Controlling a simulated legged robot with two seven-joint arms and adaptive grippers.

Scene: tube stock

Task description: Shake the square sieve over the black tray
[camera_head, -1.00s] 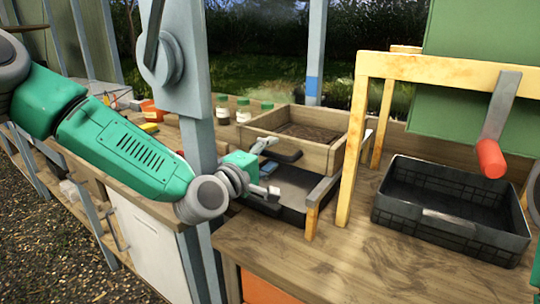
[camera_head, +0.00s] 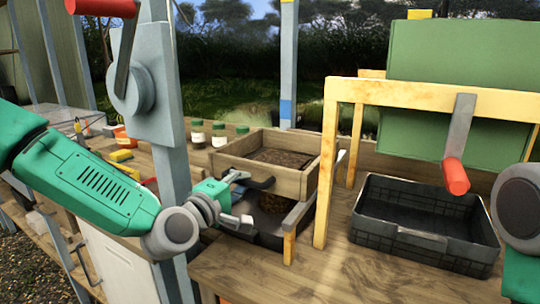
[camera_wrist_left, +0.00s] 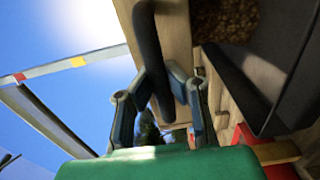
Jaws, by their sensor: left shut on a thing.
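The square sieve (camera_head: 288,181) is a wooden frame with brown soil-like material inside. Its black handle shows between my fingers in the left wrist view (camera_wrist_left: 152,45). My left gripper (camera_head: 240,196) is shut on this handle at the near left side of the sieve. The black tray (camera_head: 262,238) is below the sieve and partly hidden by it and by my gripper. Brown granular material (camera_head: 272,202) shows under the sieve, in or above the tray. The wrist view also shows brown grains (camera_wrist_left: 225,18) and the dark tray (camera_wrist_left: 245,85). My right gripper is out of view.
A grey post (camera_head: 167,140) stands close to my left arm. A yellow wooden frame (camera_head: 330,165) with a red-handled crank (camera_head: 455,175) and a black crate (camera_head: 420,240) is to the right. Several jars (camera_head: 219,136) stand behind. The front bench top is clear.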

